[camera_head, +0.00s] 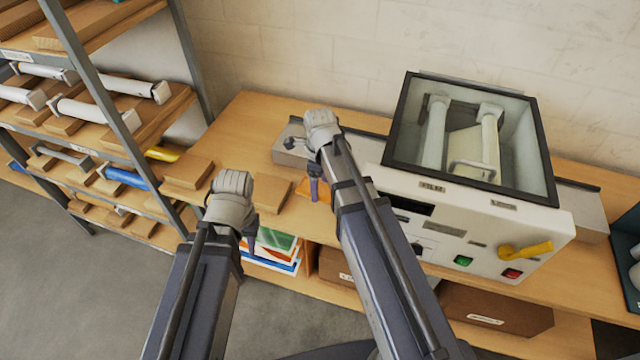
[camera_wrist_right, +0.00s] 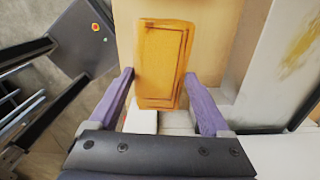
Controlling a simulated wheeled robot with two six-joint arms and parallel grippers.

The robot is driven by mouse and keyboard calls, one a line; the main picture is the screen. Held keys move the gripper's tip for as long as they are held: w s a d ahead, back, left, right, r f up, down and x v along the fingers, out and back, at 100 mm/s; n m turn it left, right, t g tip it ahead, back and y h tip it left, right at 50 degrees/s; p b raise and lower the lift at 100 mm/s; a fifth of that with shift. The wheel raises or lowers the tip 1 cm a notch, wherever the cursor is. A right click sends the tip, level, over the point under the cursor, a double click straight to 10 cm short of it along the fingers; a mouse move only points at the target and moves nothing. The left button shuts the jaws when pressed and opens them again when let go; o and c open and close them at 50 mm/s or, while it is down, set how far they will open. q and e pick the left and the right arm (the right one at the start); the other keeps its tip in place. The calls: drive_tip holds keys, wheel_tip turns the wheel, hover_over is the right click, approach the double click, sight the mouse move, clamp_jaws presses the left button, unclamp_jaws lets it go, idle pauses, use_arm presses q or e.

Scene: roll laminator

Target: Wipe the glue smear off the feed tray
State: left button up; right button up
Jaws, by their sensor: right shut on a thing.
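My right gripper (camera_head: 314,192) is over the bench's front part, left of the laminator (camera_head: 470,225). In the right wrist view its purple fingers (camera_wrist_right: 160,78) are shut on a flat orange cloth (camera_wrist_right: 163,62) with a folded-looking outline. Part of the cloth (camera_head: 303,188) shows beside the gripper in the head view. The grey feed tray (camera_head: 365,147) extends left from the laminator, partly hidden by my right arm. In the wrist view a yellow-brown glue smear (camera_wrist_right: 301,46) lies on the tray, right of the cloth and apart from it. My left gripper (camera_head: 250,232) hangs near the bench's front edge; its jaws are unclear.
Wooden blocks (camera_head: 188,172) lie on the bench's left part. A shelf rack (camera_head: 110,110) with rollers stands at the left. Books (camera_head: 272,250) and brown boxes (camera_head: 495,308) sit under the bench top.

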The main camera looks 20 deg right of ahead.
sight(320, 188)
drive_tip(key=c, duration=0.6)
wheel_tip(320, 188, down, 4)
drive_tip(key=b, duration=0.4)
drive_tip(key=shift+r, duration=0.1)
